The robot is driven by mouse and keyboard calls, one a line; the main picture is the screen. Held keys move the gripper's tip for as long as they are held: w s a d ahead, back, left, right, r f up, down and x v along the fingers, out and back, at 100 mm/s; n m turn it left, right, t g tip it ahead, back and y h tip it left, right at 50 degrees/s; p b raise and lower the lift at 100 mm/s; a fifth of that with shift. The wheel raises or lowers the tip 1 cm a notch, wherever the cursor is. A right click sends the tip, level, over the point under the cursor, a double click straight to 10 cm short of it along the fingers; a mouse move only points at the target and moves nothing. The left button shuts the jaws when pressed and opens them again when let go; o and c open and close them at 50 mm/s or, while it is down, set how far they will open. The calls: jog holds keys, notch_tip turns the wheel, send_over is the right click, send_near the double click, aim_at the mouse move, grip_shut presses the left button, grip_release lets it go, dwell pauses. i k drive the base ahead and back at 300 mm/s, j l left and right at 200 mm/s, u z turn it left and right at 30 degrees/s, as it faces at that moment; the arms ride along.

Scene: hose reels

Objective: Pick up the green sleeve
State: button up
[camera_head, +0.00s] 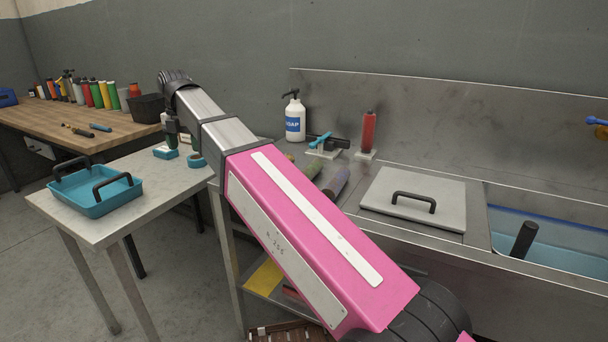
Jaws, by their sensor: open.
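A dull green sleeve (313,167) lies on the metal counter, just behind the pink link of my arm, which hides part of it. A purple-grey sleeve (336,181) lies beside it on the right, also partly hidden. My gripper (183,147) points down over the small metal table at the left, well to the left of the green sleeve. It is open; the arm covers part of it, and I see nothing between the fingers.
A blue tray with black handles (96,198) stands on the small table (150,205). Teal items (165,153) lie near my gripper. A soap bottle (294,118), a red cylinder (369,131) and a lidded panel (414,190) are on the counter. A basin (560,247) is at the right.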

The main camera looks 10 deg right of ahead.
aim_at(314, 167)
jog(key=k, duration=0.95)
